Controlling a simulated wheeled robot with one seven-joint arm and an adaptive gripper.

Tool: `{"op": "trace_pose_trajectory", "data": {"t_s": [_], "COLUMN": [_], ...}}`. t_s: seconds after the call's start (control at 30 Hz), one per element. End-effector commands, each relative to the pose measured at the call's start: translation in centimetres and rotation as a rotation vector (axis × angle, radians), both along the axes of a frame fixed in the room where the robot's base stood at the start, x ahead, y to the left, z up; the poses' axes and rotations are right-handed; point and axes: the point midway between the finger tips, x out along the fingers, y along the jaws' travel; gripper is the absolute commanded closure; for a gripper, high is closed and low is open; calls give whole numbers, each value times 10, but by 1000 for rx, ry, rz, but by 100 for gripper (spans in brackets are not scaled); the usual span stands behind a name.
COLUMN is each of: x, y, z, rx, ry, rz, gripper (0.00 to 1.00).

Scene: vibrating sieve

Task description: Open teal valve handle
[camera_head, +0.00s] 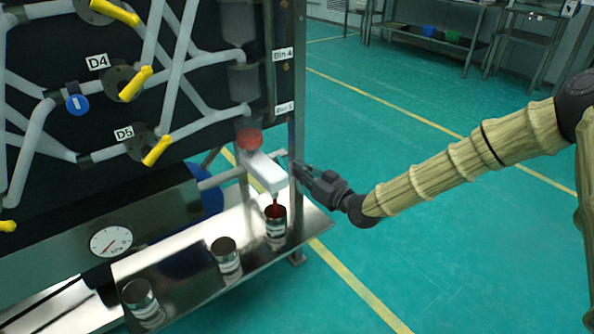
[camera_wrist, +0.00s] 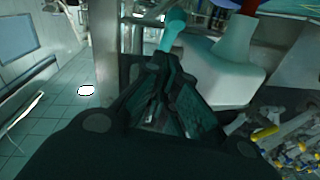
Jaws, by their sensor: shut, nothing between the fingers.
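The teal valve handle (camera_wrist: 173,29) shows at the top middle of the wrist view, just beyond my fingertips, beside a white spout body (camera_wrist: 218,78). In the head view the white spout (camera_head: 266,172) juts out below a red cap (camera_head: 249,138), and the handle's teal colour cannot be made out there. My gripper (camera_head: 297,169) is just right of the spout, with its fingers pointing left; it also shows in the wrist view (camera_wrist: 168,88). It is shut with nothing held. Whether the fingertips touch the handle cannot be told.
A metal cup (camera_head: 275,226) stands under the spout, with red material above and in it. Two more cups (camera_head: 227,262) (camera_head: 141,299) stand on the shiny shelf (camera_head: 190,275). Yellow handles (camera_head: 135,84) are on the dark panel. The green floor (camera_head: 440,230) on the right is clear.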

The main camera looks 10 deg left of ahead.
Motion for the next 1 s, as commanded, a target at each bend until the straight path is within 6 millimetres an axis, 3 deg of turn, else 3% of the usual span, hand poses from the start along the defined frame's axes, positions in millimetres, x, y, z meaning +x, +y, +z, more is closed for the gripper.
{"op": "trace_pose_trajectory", "data": {"t_s": [0.07,0.53,0.73,1.0], "x": [-4,-49,-58,-60], "y": [-9,-76,-88,-90], "z": [15,2,-1,-2], "rx": [-1,0,-1,-1], "ry": [0,2,2,0], "rz": [1,1,3,3], "gripper": [100,100,100,100]}}
